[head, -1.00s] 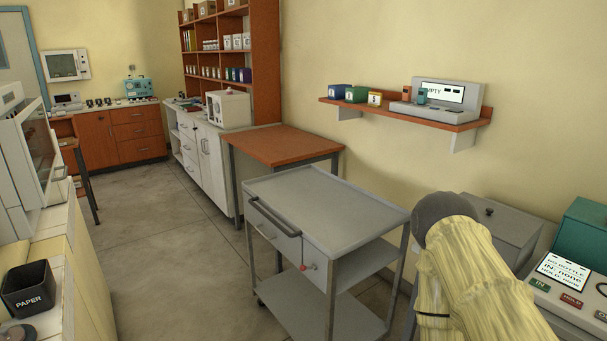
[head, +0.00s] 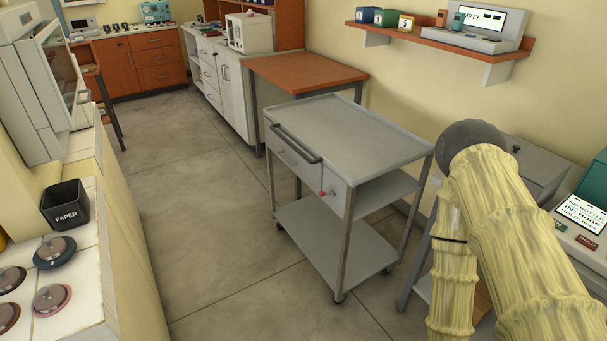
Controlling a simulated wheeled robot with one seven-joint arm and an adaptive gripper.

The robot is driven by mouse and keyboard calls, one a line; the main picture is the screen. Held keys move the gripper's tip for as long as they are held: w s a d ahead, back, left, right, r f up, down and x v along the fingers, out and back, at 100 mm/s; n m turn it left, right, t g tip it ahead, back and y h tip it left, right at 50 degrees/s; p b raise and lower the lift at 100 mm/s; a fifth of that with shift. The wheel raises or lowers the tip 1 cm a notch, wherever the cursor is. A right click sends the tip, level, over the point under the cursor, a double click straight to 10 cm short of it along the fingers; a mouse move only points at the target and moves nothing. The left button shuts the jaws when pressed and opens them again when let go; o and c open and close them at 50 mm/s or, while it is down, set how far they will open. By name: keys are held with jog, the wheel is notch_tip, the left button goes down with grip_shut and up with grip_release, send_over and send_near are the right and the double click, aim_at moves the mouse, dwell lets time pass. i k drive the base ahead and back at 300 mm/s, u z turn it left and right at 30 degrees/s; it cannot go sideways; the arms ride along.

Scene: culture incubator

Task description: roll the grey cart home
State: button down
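The grey cart (head: 365,136) stands on the floor in the middle of the head view, to the right of centre. It has a bare flat top, a dark push handle (head: 297,144) on its left side, a drawer with a small red knob, an empty lower shelf (head: 325,236) and castors. My arm, in a yellowish sleeve, shows at the lower right, to the right of the cart. My gripper is not in view, and no contact between my arm and the cart can be made out.
An orange-topped table (head: 305,70) stands just behind the cart. Grey floor (head: 215,210) lies open to the cart's left. A white counter with a black paper bin (head: 65,205) borders the left. A grey box (head: 533,168) stands at the right, and a wall shelf (head: 455,41) hangs above.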

aim_at(362, 153)
jog(key=k, duration=0.3)
jog(key=u, duration=0.85)
jog(key=i, duration=1.1)
jog(key=u, duration=0.2)
